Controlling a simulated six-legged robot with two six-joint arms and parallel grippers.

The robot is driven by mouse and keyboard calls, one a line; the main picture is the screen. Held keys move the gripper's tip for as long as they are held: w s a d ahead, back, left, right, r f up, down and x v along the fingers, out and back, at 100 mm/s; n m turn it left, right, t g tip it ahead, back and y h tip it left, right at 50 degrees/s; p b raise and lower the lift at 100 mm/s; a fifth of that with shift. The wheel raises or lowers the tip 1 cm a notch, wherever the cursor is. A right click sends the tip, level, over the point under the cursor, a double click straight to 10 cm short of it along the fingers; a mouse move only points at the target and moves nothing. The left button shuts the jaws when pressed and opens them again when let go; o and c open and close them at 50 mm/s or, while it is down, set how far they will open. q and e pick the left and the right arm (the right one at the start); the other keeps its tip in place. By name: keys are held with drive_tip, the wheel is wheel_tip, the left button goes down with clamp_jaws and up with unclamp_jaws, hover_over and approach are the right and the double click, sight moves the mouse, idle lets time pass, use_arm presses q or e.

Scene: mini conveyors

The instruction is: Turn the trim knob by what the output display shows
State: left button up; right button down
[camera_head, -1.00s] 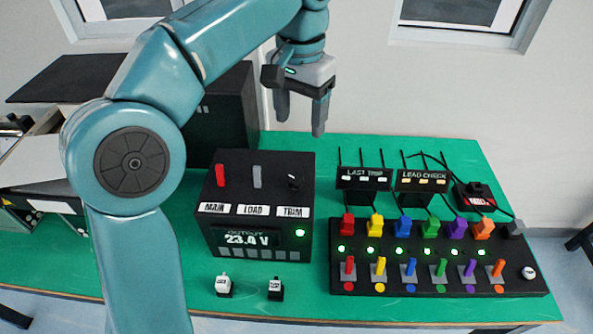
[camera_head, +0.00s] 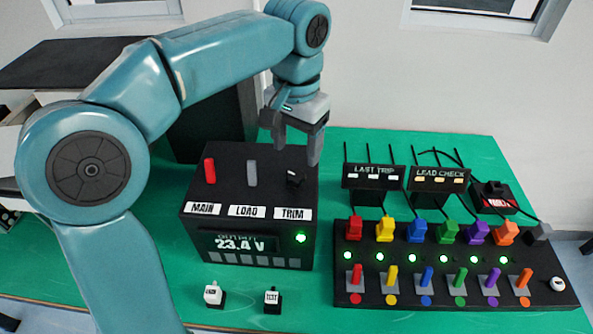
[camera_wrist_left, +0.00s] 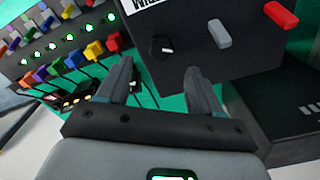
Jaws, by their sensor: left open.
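The black power box (camera_head: 232,172) stands on the green table. Its front display (camera_head: 238,243) reads 23.4 V, with a green light lit beside it. The trim knob (camera_head: 295,178) is a small black knob at the right of the box top, above the TRIM label (camera_head: 293,214). It also shows in the left wrist view (camera_wrist_left: 162,46). My left gripper (camera_head: 296,152) is open and empty, pointing down just above and behind the trim knob, apart from it. In the left wrist view its two fingers (camera_wrist_left: 157,85) show with the knob beyond them. My right gripper is not in view.
On the box top, a red MAIN lever (camera_head: 210,170) and a grey LOAD lever (camera_head: 252,173) stand left of the knob. A switch panel (camera_head: 400,298) with coloured plugs and levers lies to the right. Two small switches (camera_head: 213,294) stand in front of the box.

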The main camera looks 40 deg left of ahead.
sight(296, 175)
use_arm(q)
wheel_tip(296, 175, down, 6)
drive_tip(key=shift+s+a, duration=0.1)
drive_tip(key=shift+s, duration=0.05)
drive_tip(key=shift+f+b, duration=0.3)
drive_tip(key=shift+f, duration=0.05)
drive_tip(key=c, duration=1.1)
